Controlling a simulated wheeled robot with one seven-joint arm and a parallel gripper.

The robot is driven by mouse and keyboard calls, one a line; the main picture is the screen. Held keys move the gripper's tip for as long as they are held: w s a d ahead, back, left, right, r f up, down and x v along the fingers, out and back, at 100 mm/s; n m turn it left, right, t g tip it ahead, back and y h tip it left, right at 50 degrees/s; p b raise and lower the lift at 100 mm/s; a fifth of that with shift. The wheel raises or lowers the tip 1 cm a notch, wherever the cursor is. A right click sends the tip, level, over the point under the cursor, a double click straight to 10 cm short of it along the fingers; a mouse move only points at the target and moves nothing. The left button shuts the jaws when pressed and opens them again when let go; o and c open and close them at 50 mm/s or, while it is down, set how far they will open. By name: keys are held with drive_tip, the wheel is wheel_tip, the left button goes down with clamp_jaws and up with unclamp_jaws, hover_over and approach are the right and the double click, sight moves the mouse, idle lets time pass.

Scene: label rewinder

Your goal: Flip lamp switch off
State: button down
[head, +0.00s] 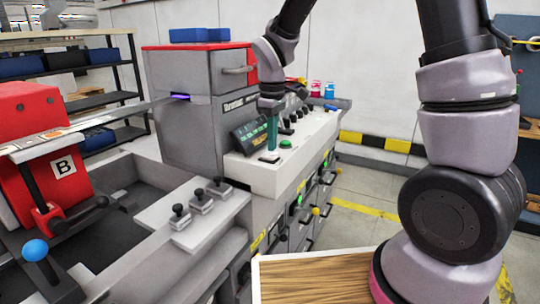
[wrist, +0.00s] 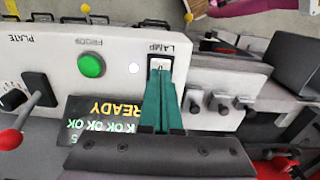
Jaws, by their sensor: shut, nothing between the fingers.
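In the head view, my gripper (head: 271,148) points down at the front of the white control panel (head: 293,171), just over the switch plate (head: 268,158).
A green button (wrist: 92,65) is beside the switch, and a display (wrist: 100,118) reads READY. Several black knobs (head: 202,196) stand on the ledge at left. A red unit marked B (head: 40,150) is further left. A wooden surface (head: 315,279) is in front.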

sight(273, 155)
drive_tip(key=shift+f, duration=0.95)
idle(0.3)
drive_tip(key=shift+r, duration=3.5)
drive_tip(key=s+d+r+m+t+y, duration=0.1)
drive_tip(key=s+d+r+m+t, duration=0.2)
drive_tip(key=s+d+r+m, duration=0.4)
drive_tip(key=s+d+r+m+t+y, duration=0.1)
drive_tip(key=s+d+r+m+t, duration=0.3)
drive_tip(key=s+d+r+m, duration=0.3)
drive_tip(key=d+r+m, duration=0.1)
drive_tip(key=d, duration=0.3)
drive_tip(key=shift+r, duration=0.2)
